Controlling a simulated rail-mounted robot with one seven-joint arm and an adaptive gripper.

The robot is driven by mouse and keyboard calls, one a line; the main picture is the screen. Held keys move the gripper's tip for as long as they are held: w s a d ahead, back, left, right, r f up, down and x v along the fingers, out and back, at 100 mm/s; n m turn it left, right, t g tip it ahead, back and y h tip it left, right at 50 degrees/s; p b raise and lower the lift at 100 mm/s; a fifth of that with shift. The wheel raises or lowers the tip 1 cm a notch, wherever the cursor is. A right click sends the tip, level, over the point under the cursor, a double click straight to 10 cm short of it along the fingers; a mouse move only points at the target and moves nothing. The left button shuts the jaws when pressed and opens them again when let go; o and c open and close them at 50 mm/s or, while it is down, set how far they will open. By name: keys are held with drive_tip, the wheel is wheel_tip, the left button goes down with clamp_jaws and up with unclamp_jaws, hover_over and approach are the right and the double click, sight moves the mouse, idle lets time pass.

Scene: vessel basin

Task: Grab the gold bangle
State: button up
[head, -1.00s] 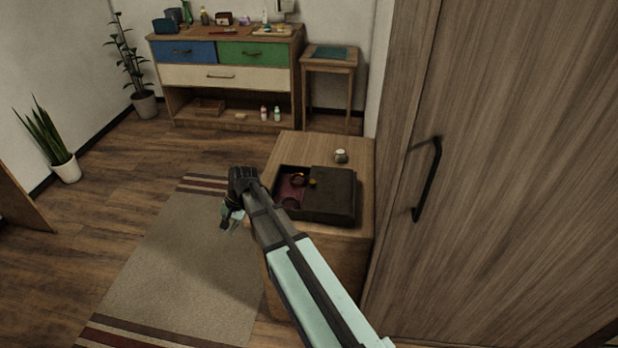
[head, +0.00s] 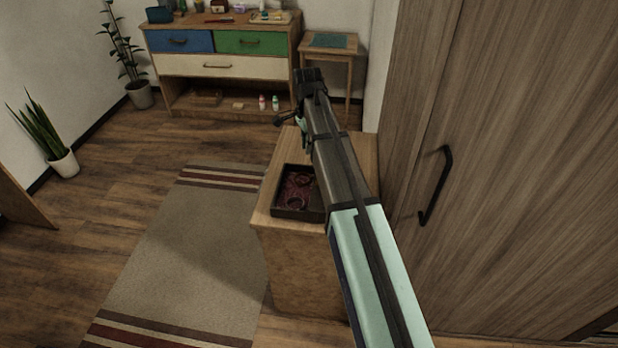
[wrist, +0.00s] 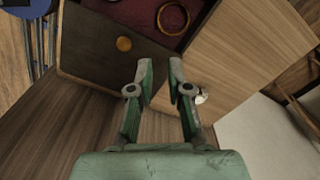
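A dark box (head: 286,212) with a dark red inside sits on a wooden cabinet. Two ring shapes lie in it in the head view: a nearer one (head: 297,201) and a farther one partly beside my arm. Which of them is the gold bangle is hard to tell there. In the wrist view a gold-brown bangle (wrist: 173,17) lies on the red lining at the top edge, partly cut off. My gripper (wrist: 160,80) is open and empty, its fingers apart, below the bangle in that picture.
The wooden cabinet top (head: 285,150) is bare around the box. A small pale object (wrist: 202,96) is by the right finger. A tall wardrobe (head: 500,170) stands close on the right. A dresser (head: 220,70) and small side table (head: 328,45) stand behind.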

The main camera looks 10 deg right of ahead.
drive_tip(key=p, duration=0.2)
hover_over(307, 184)
wheel_tip(307, 184, down, 10)
drive_tip(key=shift+w+d+f, duration=0.1)
drive_tip(key=shift+w+f, duration=0.05)
drive_tip(key=shift+f+p, duration=1.15)
drive_tip(key=shift+f, duration=1.45)
clamp_jaws()
